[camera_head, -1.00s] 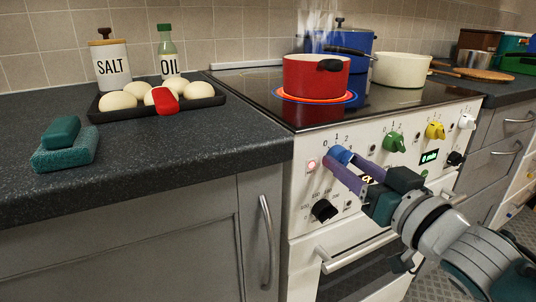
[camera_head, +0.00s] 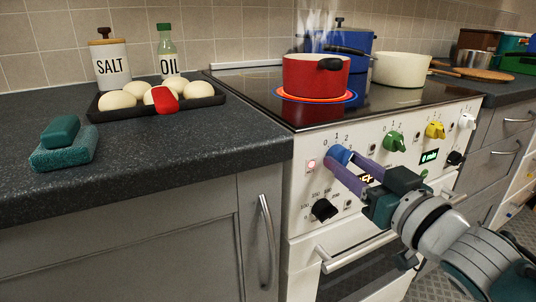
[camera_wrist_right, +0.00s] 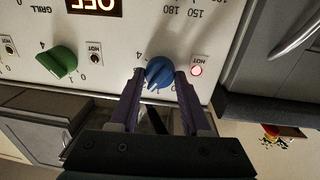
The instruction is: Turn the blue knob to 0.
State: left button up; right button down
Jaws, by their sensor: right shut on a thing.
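The blue knob (camera_head: 341,154) is on the white front panel of the stove, below the red pot (camera_head: 316,76). My right gripper (camera_head: 346,163) is shut on the blue knob, with its purple fingers on either side. In the right wrist view the blue knob (camera_wrist_right: 159,72) sits between the fingertips of the gripper (camera_wrist_right: 159,78), and the panel looks upside down. The knob's pointer mark faces the lower part of that view; its exact number cannot be read. A red lamp (camera_wrist_right: 196,71) beside the knob is lit. My left gripper is not in view.
The burner (camera_head: 284,93) under the red pot glows orange-red. A green knob (camera_head: 394,142) and a yellow knob (camera_head: 435,130) are to the right. A black knob (camera_head: 324,210) is below left, and the oven handle (camera_head: 355,252) sticks out below.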

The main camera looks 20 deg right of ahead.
jog(key=n, duration=0.3)
jog(key=shift+f+b, duration=0.1)
jog(key=shift+b, duration=0.2)
jog(key=n, duration=0.4)
jog(key=shift+b, duration=0.35)
jog(key=n, duration=0.4)
jog(key=shift+t+y+b, duration=0.3)
jog(key=shift+b, duration=0.1)
jog(key=shift+n+y+b, duration=0.4)
jog(key=shift+n+b, duration=0.05)
jog(key=shift+n, duration=1.65)
jog(key=shift+c, duration=1.8)
grip_release()
jog(key=s+p, duration=0.1)
jog(key=s, duration=0.9)
jog(key=shift+d+f, duration=0.35)
jog(key=shift+d, duration=0.05)
